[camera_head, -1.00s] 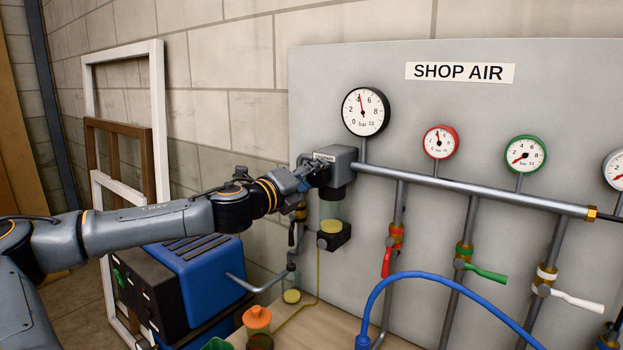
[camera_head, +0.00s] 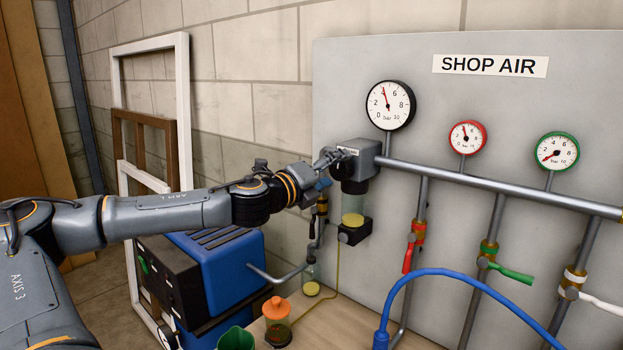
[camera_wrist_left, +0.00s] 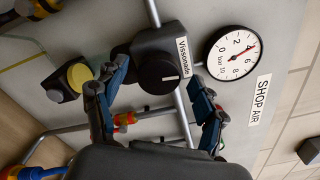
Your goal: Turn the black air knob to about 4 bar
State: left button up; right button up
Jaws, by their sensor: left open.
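The black air knob (camera_wrist_left: 171,66), round with a white mark line, sits on the front of the grey regulator (camera_head: 367,155). In the left wrist view, it lies ahead of and between the two blue-grey fingers of my left gripper (camera_wrist_left: 158,78), which are spread wide with nothing held. In the head view, my left gripper (camera_head: 328,159) is beside the regulator's left side and largely hides the knob. The large black-rimmed gauge (camera_head: 388,106) above has its red needle close to 4; it also shows in the left wrist view (camera_wrist_left: 232,66). My right gripper is not in view.
The grey pipe (camera_head: 490,187) runs right from the regulator, with smaller red (camera_head: 467,138) and green (camera_head: 557,151) gauges and valves below. A blue hose (camera_head: 440,272) arches in front. A blue machine (camera_head: 222,267) stands below my arm.

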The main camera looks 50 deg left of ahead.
pick_arm(q)
jog(key=s+d, duration=0.1)
jog(key=s, duration=1)
dwell(0.3)
